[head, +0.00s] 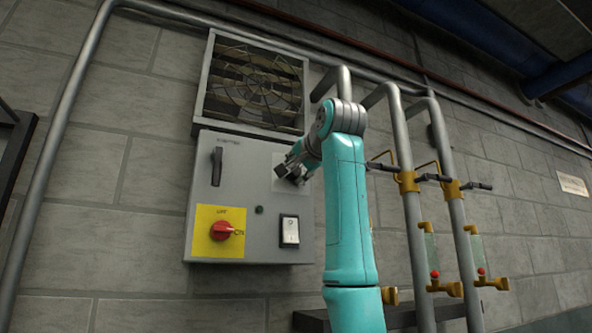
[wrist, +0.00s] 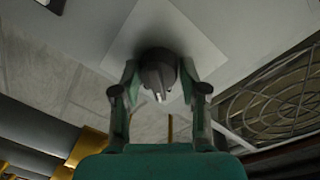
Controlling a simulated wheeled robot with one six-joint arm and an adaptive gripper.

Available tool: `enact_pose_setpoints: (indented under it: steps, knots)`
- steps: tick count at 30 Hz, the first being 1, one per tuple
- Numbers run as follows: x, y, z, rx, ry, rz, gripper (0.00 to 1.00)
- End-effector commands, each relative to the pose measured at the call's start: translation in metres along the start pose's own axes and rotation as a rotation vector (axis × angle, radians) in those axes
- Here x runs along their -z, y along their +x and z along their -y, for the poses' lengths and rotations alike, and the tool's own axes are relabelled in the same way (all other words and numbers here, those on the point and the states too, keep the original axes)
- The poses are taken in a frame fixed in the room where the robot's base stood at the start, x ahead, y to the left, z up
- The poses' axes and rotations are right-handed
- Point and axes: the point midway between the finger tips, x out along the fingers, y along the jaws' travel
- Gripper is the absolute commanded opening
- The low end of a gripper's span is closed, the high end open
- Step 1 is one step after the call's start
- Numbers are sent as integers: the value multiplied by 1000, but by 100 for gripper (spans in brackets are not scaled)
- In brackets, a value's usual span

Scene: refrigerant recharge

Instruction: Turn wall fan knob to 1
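The wall fan knob (wrist: 157,72) is a dark round knob with a lighter pointer, on a pale square plate (wrist: 205,42) in the wrist view. My gripper (wrist: 158,82) has one finger on each side of the knob. The fingers are apart, with what looks like a small gap to the knob on each side. In the head view my gripper (head: 291,168) is at the right part of the grey control box (head: 235,158), and it hides the knob there. The number marks around the knob cannot be read.
The wall fan (head: 252,82) sits behind a grille above the box. The box also carries a black handle (head: 217,166), a red rotary switch (head: 222,231) on a yellow plate and a white rocker switch (head: 290,231). Grey pipes with yellow valves (head: 408,182) stand close right of my arm.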

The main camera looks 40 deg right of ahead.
Motion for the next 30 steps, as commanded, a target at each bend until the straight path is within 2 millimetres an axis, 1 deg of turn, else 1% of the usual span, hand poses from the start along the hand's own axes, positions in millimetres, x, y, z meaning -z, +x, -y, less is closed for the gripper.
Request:
enact_pose_setpoints:
  steps: [1,2,11,14,17,27,30]
  knots:
    - [0,0,0,0,0,0,60]
    - [0,0,0,0,0,1,65]
    - [0,-1,0,-1,-1,2,65]
    - [0,-6,0,-2,-1,2,65]
    - [0,-18,0,0,-1,0,65]
    - [0,-84,0,1,-1,-1,65]
    - [0,-99,0,0,0,-1,65]
